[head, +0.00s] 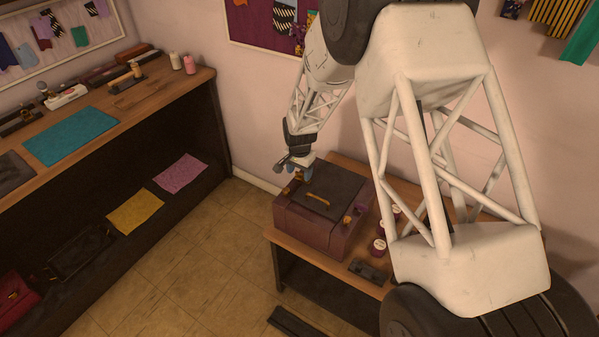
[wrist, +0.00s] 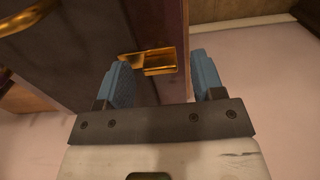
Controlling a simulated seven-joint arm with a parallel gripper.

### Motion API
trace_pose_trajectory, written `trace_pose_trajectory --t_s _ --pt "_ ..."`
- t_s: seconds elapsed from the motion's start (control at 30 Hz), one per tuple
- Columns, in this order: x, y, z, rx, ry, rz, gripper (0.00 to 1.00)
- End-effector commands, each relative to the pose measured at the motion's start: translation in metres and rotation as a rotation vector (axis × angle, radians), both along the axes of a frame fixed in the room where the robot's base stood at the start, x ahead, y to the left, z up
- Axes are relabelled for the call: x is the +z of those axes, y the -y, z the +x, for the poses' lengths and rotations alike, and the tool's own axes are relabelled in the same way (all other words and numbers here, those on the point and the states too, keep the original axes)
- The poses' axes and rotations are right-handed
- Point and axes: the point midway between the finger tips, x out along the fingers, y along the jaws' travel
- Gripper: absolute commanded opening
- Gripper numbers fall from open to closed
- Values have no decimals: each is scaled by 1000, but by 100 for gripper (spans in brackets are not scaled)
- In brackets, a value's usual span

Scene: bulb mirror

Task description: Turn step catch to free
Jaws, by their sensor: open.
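A brass catch (wrist: 155,62) shows in the wrist view on the dark purple side of a box. It has a flat plate and a stepped, block-like part. My gripper (wrist: 163,72) is open, with its blue pads on either side of the catch's block. I cannot tell whether either pad touches it. In the head view my gripper (head: 298,172) is at the far left corner of the purple box (head: 308,232), where the catch shows only as a small brass spot (head: 298,177).
The box stands on a small wooden table (head: 283,240), its dark lid (head: 335,188) carrying a brass handle (head: 317,199). Other brass fittings (head: 348,220) are on its right side. Purple jars (head: 379,247) and a dark block (head: 368,271) stand nearby. A workbench (head: 150,105) runs along the left.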

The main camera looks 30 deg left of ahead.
Motion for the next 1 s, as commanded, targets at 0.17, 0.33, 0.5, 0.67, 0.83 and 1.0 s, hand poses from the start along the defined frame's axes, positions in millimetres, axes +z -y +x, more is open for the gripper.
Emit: trace_pose_trajectory --t_s 0.17,0.33,0.5,0.67,0.83,1.0 --pt "-5 0 0 0 1 1 62" --pt "-5 0 0 0 1 1 62" --pt "-5 0 0 0 1 1 45" --pt "-4 0 0 0 0 0 20" --pt "-5 0 0 2 0 0 12" --pt "-4 0 0 20 1 0 12"
